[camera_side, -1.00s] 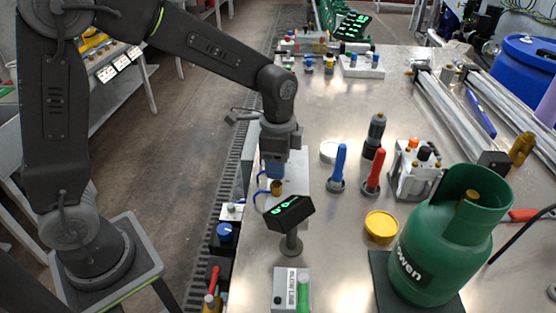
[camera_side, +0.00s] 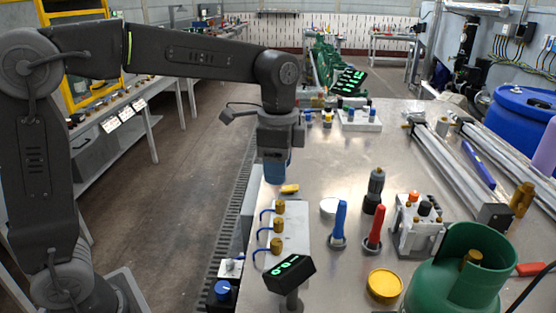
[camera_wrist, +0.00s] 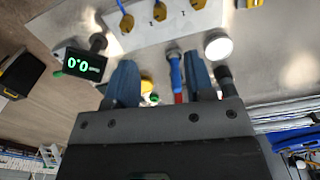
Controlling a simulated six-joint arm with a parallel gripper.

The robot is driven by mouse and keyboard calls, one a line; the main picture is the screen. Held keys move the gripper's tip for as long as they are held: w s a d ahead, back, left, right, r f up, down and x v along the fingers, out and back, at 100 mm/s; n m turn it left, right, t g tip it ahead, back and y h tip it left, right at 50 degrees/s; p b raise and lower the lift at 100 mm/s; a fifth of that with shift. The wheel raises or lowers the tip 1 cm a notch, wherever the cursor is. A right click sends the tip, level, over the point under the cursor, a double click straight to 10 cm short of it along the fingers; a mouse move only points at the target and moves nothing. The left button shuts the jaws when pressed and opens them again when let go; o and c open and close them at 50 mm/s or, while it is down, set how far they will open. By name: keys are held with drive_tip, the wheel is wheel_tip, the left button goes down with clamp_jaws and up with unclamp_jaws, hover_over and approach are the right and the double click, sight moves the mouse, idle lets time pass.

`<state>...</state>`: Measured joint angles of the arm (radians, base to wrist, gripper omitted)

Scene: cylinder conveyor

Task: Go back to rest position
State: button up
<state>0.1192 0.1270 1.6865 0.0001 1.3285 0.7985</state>
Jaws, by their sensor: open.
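My gripper (camera_side: 275,176) hangs from the wrist above the far left part of the metal table, pointing down. In the wrist view its two blue fingers (camera_wrist: 162,82) stand apart with nothing held between them. Below it in the side view is a white block (camera_side: 290,236) with brass fittings and blue hoses on the table. A small yellow piece (camera_side: 289,188) lies just behind that block. A small display with green digits (camera_side: 290,272) stands in front of the block; it also shows in the wrist view (camera_wrist: 85,65).
Blue (camera_side: 340,220) and red (camera_side: 375,229) handles, a grey valve unit (camera_side: 420,226), a yellow-lidded tub (camera_side: 384,285) and a green gas bottle (camera_side: 440,285) stand to the right. Metal rails (camera_side: 470,160) lie at the far right. Open floor (camera_side: 180,210) is left of the table.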

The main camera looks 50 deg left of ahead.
drive_tip(key=shift+r, duration=0.55)
drive_tip(key=shift+s, duration=0.1)
drive_tip(key=s+a+f+n+t, duration=0.1)
drive_tip(key=s+a+n+t, duration=0.1)
drive_tip(key=s+n, duration=0.3)
drive_tip(key=s+a+f+n+t, duration=0.2)
drive_tip(key=s+n, duration=0.3)
drive_tip(key=s, duration=0.7)
drive_tip(key=shift+a+n+t, duration=0.25)
drive_tip(key=shift+n+t, duration=0.05)
drive_tip(key=shift+t, duration=0.5)
